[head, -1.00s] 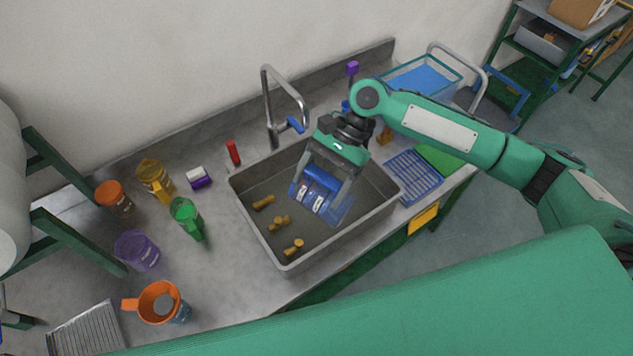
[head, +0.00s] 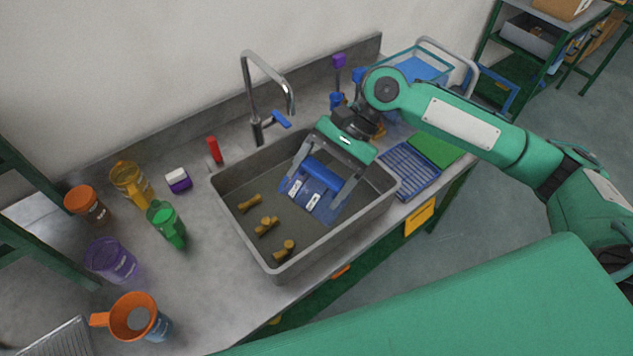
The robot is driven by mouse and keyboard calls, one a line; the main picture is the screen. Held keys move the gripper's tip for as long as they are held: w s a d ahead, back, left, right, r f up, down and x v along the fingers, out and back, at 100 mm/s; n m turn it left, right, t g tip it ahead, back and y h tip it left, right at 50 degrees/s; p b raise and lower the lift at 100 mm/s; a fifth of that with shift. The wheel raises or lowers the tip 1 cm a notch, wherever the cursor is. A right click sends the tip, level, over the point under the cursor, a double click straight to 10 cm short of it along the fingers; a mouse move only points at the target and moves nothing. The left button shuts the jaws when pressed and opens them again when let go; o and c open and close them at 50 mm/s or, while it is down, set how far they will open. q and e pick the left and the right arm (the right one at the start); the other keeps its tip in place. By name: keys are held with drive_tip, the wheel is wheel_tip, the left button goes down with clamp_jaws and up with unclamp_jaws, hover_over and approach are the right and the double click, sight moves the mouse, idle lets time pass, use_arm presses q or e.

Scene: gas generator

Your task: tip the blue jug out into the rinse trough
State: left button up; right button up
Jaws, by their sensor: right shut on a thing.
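The blue jug (head: 317,190) is see-through, with white labels on its side. My right gripper (head: 312,203) is shut on it, one finger on each side, and holds it over the right part of the rinse trough. It looks tipped over; its mouth and inside cannot be made out. The rinse trough (head: 322,247) is a grey rectangular basin set in the counter. Several brownish-yellow pieces (head: 266,227) lie on its floor, left of the jug. My left gripper is not in view.
A tap (head: 247,90) with a blue lever stands behind the trough. Left of it are a green jug (head: 167,223), a yellow jug (head: 130,184), a purple jug (head: 111,260) and an orange jug (head: 133,317). A blue rack (head: 409,171) lies to the right.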

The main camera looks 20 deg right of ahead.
sight(333, 199)
drive_tip(key=shift+s+d+f, duration=0.2)
drive_tip(key=shift+s+f, duration=0.05)
drive_tip(key=shift+f, duration=0.15)
drive_tip(key=shift+s+d+f+n+t+y, duration=0.3)
drive_tip(key=shift+s+f+t+y, duration=0.1)
drive_tip(key=shift+f, duration=0.1)
drive_tip(key=shift+s+d+f+n+t+y, duration=0.2)
drive_tip(key=shift+s+d+f+t+y, duration=0.1)
drive_tip(key=shift+f+y, duration=0.15)
drive_tip(key=shift+s+d+f+n+t+y+b, duration=0.1)
drive_tip(key=shift+s+f+n+t+y+b, duration=0.15)
drive_tip(key=shift+f+b, duration=0.2)
drive_tip(key=shift+s+d+f+n+t+y+b, duration=0.15)
drive_tip(key=shift+f+t+y+b, duration=0.1)
drive_tip(key=shift+f+y+b, duration=0.15)
drive_tip(key=shift+w+r, duration=0.1)
drive_tip(key=shift+a, duration=0.1)
